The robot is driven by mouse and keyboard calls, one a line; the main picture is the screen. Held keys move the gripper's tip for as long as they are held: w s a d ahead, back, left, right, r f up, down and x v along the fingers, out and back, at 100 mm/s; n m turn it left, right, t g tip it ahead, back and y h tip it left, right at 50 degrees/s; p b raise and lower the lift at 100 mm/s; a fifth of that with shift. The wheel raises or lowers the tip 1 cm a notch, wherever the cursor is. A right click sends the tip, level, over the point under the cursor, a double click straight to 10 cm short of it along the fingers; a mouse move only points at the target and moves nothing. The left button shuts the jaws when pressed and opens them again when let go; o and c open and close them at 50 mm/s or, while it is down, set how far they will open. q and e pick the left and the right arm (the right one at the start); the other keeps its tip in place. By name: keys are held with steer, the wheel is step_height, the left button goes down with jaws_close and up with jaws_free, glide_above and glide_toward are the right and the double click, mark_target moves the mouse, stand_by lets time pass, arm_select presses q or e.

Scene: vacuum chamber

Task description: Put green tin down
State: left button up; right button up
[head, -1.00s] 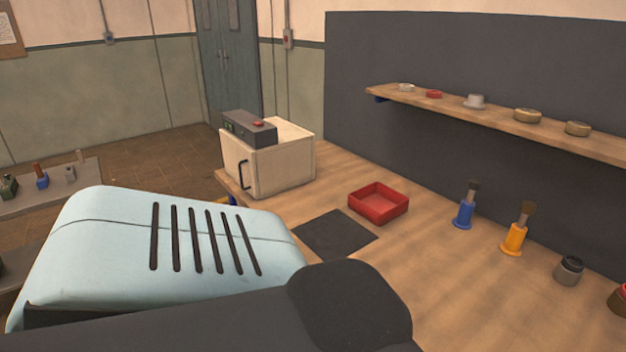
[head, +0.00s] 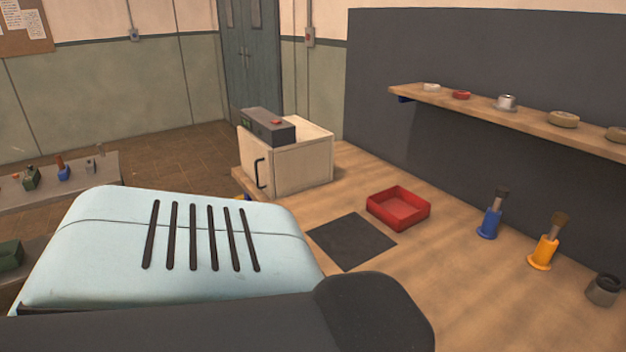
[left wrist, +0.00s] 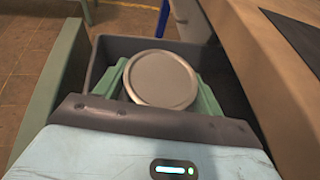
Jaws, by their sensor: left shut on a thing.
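In the left wrist view, a round tin with a silver-grey lid (left wrist: 162,79) sits between the green pads of my left gripper (left wrist: 160,88). The gripper is shut on it. The lid faces the camera, and the tin's side wall is mostly hidden, so its body colour is hard to tell. The gripper is beside the wooden bench edge, with floor visible beyond it. In the head view, my light blue and dark arm housing fills the lower left and hides the gripper and tin. My right gripper is in neither current view.
The bench holds a dark mat (head: 350,241), a red tray (head: 398,208), a cream box with a handle (head: 287,160), a blue brush holder (head: 490,222), and a yellow one (head: 544,250). A shelf (head: 480,110) holds small round items.

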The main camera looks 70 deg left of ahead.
arm_select(q)
step_height(320, 180, down, 6)
steer(key=shift+s+f+b, duration=0.1)
steer(key=shift+f+b, duration=0.15)
steer(key=shift+b, duration=0.7)
steer(key=shift+w+a+f, duration=0.1)
steer(key=shift+w, duration=0.2)
steer(key=shift+w+a+b, duration=0.2)
steer(key=shift+w+a, duration=0.05)
steer(key=shift+w, duration=0.75)
steer(key=shift+w+a+b, duration=0.15)
steer(key=shift+w+a, duration=0.05)
steer(key=shift+w, duration=0.75)
arm_select(e)
steer(key=shift+g, duration=0.4)
steer(key=shift+s+a+f, duration=0.2)
steer(key=shift+s+f, duration=0.4)
steer(key=shift+f, duration=0.3)
steer(key=shift+s+a+f, duration=0.15)
steer(key=shift+s+f, duration=0.4)
steer(key=shift+f, duration=0.35)
arm_select(q)
steer(key=shift+w, duration=0.15)
steer(key=w, duration=0.3)
steer(key=shift+w+a+b, duration=0.1)
steer(key=shift+a+b, duration=0.3)
steer(key=shift+f, duration=0.5)
arm_select(e)
steer(key=shift+s+f, duration=0.65)
steer(key=shift+f, duration=0.25)
